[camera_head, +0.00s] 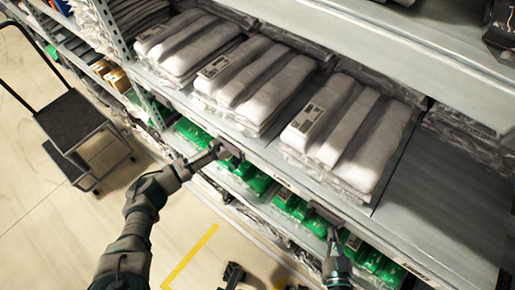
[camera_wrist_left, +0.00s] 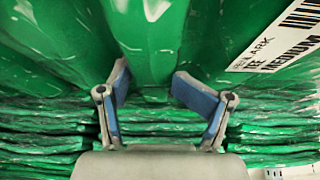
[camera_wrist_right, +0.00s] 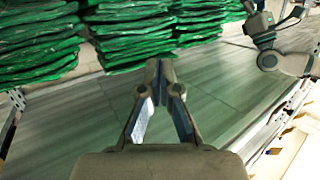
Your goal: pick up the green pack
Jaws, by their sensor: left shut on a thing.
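Green packs in clear plastic lie in stacks on the shelf below the grey packs. The green pack (camera_wrist_left: 150,35) at my left gripper (camera_wrist_left: 148,88) fills the left wrist view, with a white label at its right. My left gripper is shut on this pack's front edge, its blue-padded fingers still apart. In the head view my left gripper (camera_head: 228,153) is at the shelf front, and its fingertips are hard to make out. My right gripper (camera_wrist_right: 163,75) has its fingertips together and holds nothing, in front of green stacks (camera_wrist_right: 125,35). It also shows in the head view (camera_head: 322,212).
Stacks of grey packs (camera_head: 255,80) lie on the shelf above, whose front edge (camera_head: 265,155) overhangs the green packs. Bare shelf (camera_wrist_right: 90,110) lies below the right gripper. A dark cart (camera_head: 70,120) stands on the floor at left.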

